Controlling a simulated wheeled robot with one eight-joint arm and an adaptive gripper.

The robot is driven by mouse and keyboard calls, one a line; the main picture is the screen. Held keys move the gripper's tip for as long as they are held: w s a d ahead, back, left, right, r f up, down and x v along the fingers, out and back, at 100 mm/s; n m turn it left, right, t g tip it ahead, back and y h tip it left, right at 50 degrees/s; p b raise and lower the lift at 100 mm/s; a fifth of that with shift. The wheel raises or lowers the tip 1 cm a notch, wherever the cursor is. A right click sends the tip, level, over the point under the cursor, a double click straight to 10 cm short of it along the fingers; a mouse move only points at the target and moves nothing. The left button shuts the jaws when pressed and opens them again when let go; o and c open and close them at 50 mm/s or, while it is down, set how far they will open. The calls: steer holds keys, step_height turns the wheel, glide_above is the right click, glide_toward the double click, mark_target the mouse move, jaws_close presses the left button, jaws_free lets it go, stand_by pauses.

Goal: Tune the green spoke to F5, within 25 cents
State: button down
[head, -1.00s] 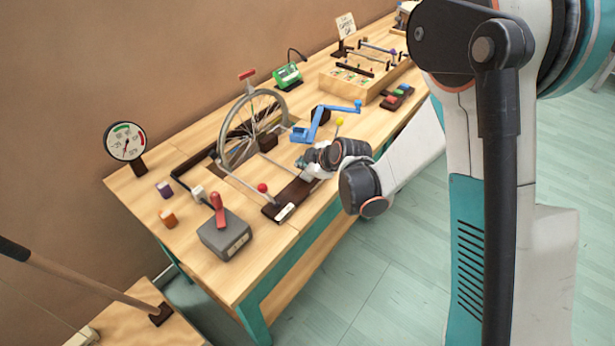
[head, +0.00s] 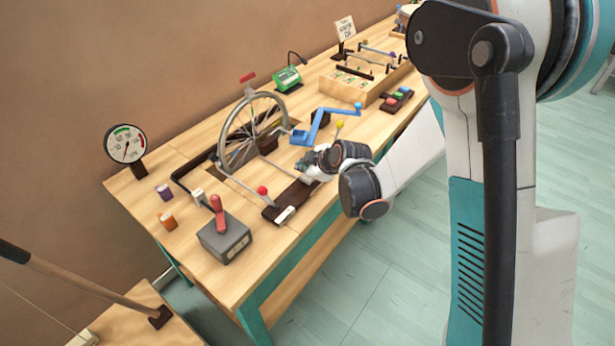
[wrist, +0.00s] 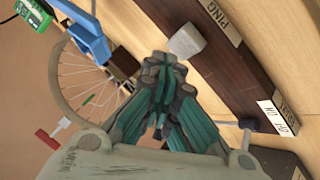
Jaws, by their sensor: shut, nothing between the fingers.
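The spoked wheel (head: 225,135) stands upright in the bench, with a red-topped handle (head: 247,76) above its rim. In the wrist view, a small green mark (wrist: 88,99) shows on one spoke at the left, apart from my fingers. My gripper (wrist: 163,62) is shut and empty. Its tips are close to a pale grey block (wrist: 187,40) on the dark strip beside the PING label (wrist: 221,22); I cannot tell if they touch. In the head view my gripper (head: 310,168) is low at the bench's front, right of the wheel. The green meter (head: 287,79) stands behind; its reading is too small.
A red-ball lever (head: 262,190), a grey box with a red lever (head: 224,240) and a round gauge (head: 125,143) are left. Bare bench top lies at the front left corner.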

mark_target(306, 178)
steer(key=shift+f, duration=0.15)
steer(key=shift+f+b, duration=0.3)
steer(key=shift+b, duration=0.2)
steer(key=shift+f+b, duration=0.4)
steer(key=shift+f, duration=0.1)
stand_by(0.9)
steer(key=shift+r, duration=0.1)
steer(key=shift+r+p, duration=0.6)
steer(key=shift+r, duration=0.3)
steer(key=shift+r+p, duration=1.6)
steer(key=shift+r, duration=0.9)
stand_by(0.9)
